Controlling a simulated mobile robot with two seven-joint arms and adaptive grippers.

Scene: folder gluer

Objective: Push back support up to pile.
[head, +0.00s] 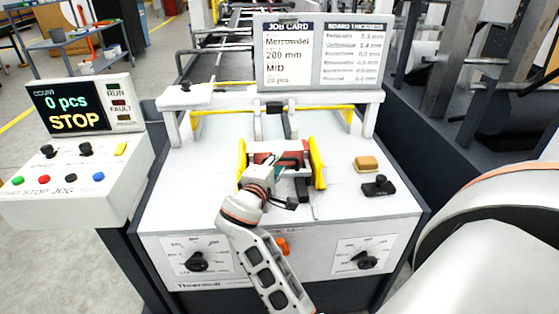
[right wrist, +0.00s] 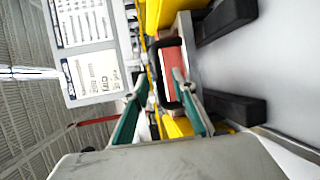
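The red pile (head: 264,158) sits between two yellow side guides (head: 317,163) on the white machine table. In the right wrist view, the red face (right wrist: 173,62) shows beyond a black loop-shaped part, with a light grey bar (right wrist: 187,42) along its edge. I cannot tell for sure which of these parts is the back support. My right gripper (head: 289,160) is at the front of the pile, between the guides. In the right wrist view, its green fingers (right wrist: 161,78) are apart, close to the black part; contact is unclear. My left gripper is out of view.
A tan block (head: 366,163) and a black knob on a plate (head: 379,186) lie right of the guides. A job card board (head: 319,54) stands behind. A control panel (head: 75,170) with a STOP display is at left. The table's right part is mostly clear.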

